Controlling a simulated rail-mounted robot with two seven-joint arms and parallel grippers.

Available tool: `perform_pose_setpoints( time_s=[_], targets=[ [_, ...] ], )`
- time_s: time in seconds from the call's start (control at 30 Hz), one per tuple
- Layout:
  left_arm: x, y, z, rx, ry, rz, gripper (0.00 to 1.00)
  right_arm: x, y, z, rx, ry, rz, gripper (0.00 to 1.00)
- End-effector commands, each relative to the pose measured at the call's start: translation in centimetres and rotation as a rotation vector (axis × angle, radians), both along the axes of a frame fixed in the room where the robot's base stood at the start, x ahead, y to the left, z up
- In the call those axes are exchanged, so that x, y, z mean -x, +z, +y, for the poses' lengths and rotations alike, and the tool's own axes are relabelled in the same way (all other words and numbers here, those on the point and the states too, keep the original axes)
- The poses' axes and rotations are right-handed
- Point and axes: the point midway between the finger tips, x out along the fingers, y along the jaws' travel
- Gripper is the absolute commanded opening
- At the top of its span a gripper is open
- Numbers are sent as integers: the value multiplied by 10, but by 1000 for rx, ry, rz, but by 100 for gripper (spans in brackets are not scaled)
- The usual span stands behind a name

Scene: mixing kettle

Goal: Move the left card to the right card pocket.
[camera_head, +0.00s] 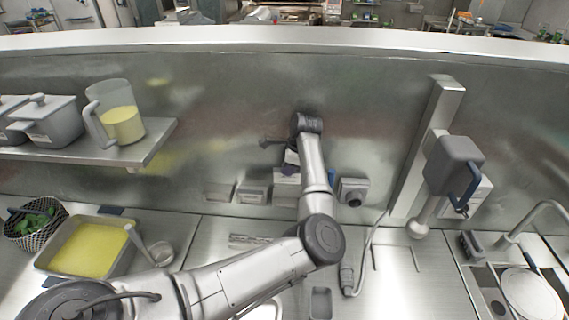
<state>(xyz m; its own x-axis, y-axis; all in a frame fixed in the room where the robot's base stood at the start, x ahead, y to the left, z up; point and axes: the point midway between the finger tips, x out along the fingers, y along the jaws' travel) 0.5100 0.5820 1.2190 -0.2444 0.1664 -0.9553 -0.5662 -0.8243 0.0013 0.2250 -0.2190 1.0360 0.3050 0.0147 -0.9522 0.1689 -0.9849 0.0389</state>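My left arm reaches in from the lower left and up to the wall, its wrist bent at the top. My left gripper (291,158) is mostly hidden by the wrist, just above the card pockets, and I cannot tell whether it is open or shut. A row of small grey card pockets is on the wall: a left one (219,192), a middle one (253,192) and a right one (284,192) partly covered by my arm. My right gripper is out of view.
A grey socket box (353,191) with a cable is right of the pockets. A hand mixer (453,165) hangs on a post (428,140) at the right. A shelf (150,148) with a jug (121,121) and a tray (65,273) of yellow liquid are at the left.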

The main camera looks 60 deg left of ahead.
Motion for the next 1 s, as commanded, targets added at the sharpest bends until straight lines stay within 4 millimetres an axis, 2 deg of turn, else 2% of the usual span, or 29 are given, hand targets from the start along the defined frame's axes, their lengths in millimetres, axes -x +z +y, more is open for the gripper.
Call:
perform_pose_setpoints(
  time_s=[0.47, 0.87, 1.0],
  targets=[
    [-1, -20, 0, -1, -9, 2, 0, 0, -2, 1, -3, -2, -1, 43],
    [-1, -63, 0, -1, -8, 2, 0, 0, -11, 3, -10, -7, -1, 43],
    [-1, -60, 0, -1, -8, -1, 0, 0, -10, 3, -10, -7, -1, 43]
  ],
)
